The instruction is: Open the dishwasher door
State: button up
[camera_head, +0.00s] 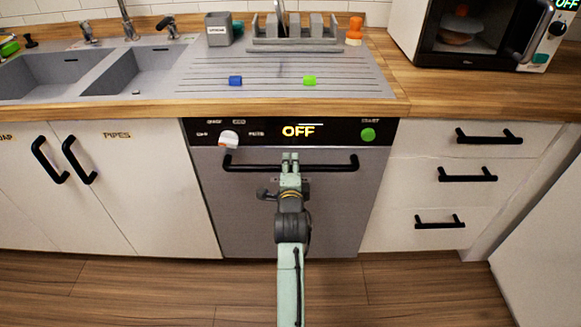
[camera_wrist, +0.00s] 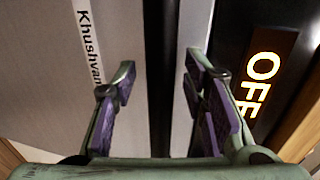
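The dishwasher (camera_head: 240,200) has a grey front door, which looks shut. A black panel above it reads OFF. A long black bar handle (camera_head: 325,168) runs across the top of the door. My gripper (camera_head: 290,158) is at the middle of this handle in the head view. In the wrist view the two fingers of my gripper (camera_wrist: 160,80) are spread apart, with purple pads. The black handle (camera_wrist: 160,45) passes between them, with a visible gap on each side. Its contact with the palm is hidden.
A white knob (camera_head: 229,139) and a green button (camera_head: 368,134) sit on the panel. Cupboards with black handles (camera_head: 110,200) are at left, drawers (camera_head: 468,174) at right. The wooden floor (camera_head: 430,295) in front looks clear.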

jog(key=shift+c, duration=0.2)
grip_shut()
dwell(0.3)
dwell(0.4)
